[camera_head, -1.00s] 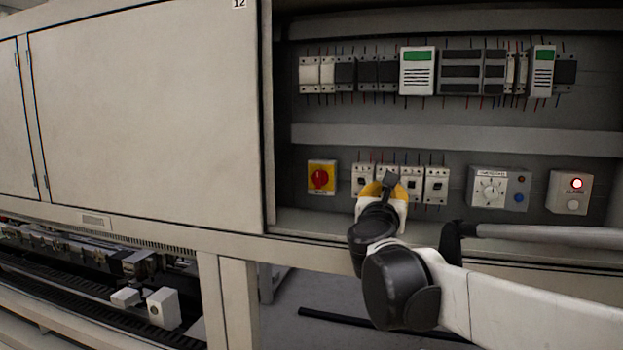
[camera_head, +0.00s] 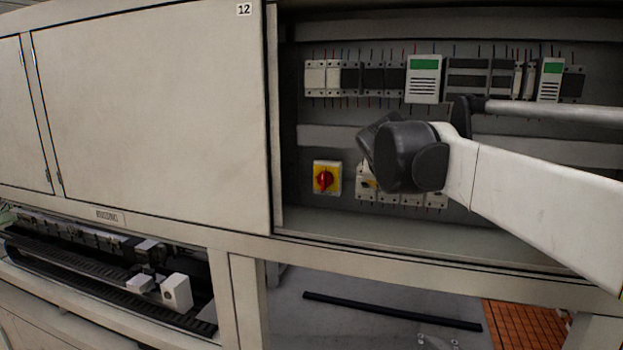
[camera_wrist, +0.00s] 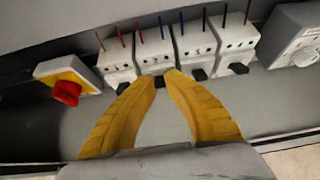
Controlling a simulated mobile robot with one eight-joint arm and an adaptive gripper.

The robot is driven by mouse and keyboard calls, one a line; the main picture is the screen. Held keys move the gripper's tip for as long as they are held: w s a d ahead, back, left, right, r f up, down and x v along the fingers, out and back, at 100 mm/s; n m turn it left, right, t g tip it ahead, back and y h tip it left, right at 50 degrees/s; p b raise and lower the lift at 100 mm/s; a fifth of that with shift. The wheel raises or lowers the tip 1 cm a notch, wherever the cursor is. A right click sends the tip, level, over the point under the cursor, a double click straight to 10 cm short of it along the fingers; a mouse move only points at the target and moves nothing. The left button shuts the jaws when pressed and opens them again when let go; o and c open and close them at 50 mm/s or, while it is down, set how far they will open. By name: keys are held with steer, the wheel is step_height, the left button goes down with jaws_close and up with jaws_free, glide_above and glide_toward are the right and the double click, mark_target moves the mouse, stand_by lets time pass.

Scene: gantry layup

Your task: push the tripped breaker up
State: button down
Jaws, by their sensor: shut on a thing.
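A row of several white breakers with black levers is on the panel. In the wrist view the leftmost breaker (camera_wrist: 117,58), the second breaker (camera_wrist: 153,55), the third breaker (camera_wrist: 195,42) and the rightmost breaker (camera_wrist: 235,38) show. My gripper (camera_wrist: 161,78) has yellow fingers, closed about the black lever (camera_wrist: 160,83) of the second breaker from the left. The fingertips touch or nearly touch its lower front. In the head view my arm covers most of the gripper and the breakers' upper parts. Which lever is tripped I cannot tell.
A red-and-yellow rotary switch (camera_wrist: 67,82) is left of the breakers; it also shows in the head view (camera_head: 326,178). A grey box with a dial (camera_wrist: 298,40) is at the right. The cabinet door (camera_head: 150,110) and lower ledge (camera_head: 400,228) bound the space.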

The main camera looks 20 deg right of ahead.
stand_by(0.5)
steer(key=c, duration=1.4)
jaws_free()
steer(key=shift+w+d, duration=0.1)
steer(key=v, duration=1.2)
steer(key=shift+r, duration=0.1)
